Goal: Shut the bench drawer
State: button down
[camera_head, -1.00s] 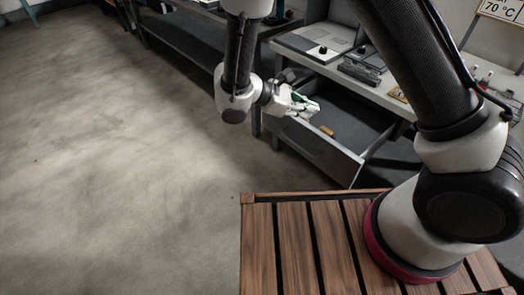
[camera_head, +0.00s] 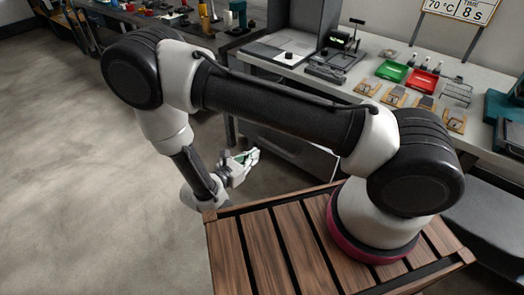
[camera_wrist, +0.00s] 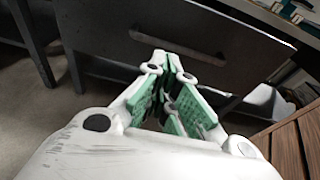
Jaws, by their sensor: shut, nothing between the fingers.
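The bench drawer's grey front (camera_head: 295,152) shows under the bench in the head view, partly hidden by my arm. In the wrist view the dark drawer front (camera_wrist: 110,35) fills the upper middle, with a bar handle (camera_wrist: 180,47) across it. My gripper (camera_head: 252,157) is in front of the drawer front, low and to its left in the head view. Its green-padded fingers (camera_wrist: 168,62) are shut and empty, pointing at the front just below the handle. I cannot tell whether they touch it. The drawer's inside is hidden, and how far it stands out is unclear.
The bench top (camera_head: 365,120) carries a red tray (camera_head: 421,80), a green tray (camera_head: 392,71) and several small wooden pieces. My slatted wooden deck (camera_head: 290,240) lies close to the gripper. Open floor (camera_head: 60,190) is at left.

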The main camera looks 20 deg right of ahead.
jog(key=x, duration=0.6)
jog(key=shift+d, duration=0.1)
